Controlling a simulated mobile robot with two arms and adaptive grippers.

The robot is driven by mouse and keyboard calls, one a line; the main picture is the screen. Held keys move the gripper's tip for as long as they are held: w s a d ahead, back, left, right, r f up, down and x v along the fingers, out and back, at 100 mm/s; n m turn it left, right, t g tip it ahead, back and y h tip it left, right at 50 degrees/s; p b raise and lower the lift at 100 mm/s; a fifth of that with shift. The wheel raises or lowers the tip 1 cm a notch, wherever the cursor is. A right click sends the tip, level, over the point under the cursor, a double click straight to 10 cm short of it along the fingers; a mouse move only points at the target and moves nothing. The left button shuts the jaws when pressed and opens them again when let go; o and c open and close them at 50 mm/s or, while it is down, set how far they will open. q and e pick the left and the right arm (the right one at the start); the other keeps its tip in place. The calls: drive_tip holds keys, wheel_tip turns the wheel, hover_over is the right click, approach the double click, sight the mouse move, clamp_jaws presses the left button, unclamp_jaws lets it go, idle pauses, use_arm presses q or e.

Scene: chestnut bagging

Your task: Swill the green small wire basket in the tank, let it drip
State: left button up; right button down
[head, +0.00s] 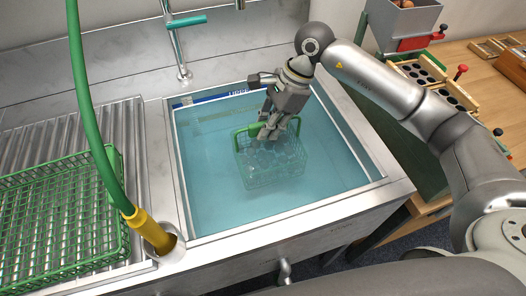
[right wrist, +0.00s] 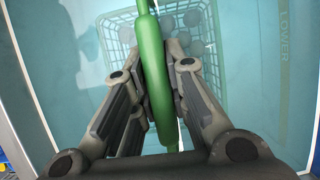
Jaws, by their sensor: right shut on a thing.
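The green small wire basket (head: 270,165) is in the water of the tank (head: 205,215), near its middle, with its body mostly under the surface. My right gripper (head: 276,132) is above it and shut on its green handle. In the right wrist view the handle (right wrist: 154,75) runs between the two fingers (right wrist: 158,85). Below it the basket's pale mesh (right wrist: 118,45) shows, with several round dark things (right wrist: 190,25) inside, blurred by the water. My left gripper is not in view.
A larger green wire basket (head: 62,275) lies on the ribbed drainboard (head: 30,140) at left. A green hose (head: 90,110) with a yellow end (head: 150,232) stands at the tank's left front corner. A tap (head: 180,50) rises behind. A wooden bench (head: 470,60) with trays is at right.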

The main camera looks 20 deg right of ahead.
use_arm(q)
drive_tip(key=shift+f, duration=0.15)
use_arm(e)
drive_tip(key=shift+d, duration=0.35)
drive_tip(key=shift+a, duration=0.15)
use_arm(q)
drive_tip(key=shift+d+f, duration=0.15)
use_arm(e)
drive_tip(key=shift+a, duration=0.9)
use_arm(q)
drive_tip(key=shift+b, duration=0.3)
use_arm(e)
drive_tip(key=shift+d, duration=0.1)
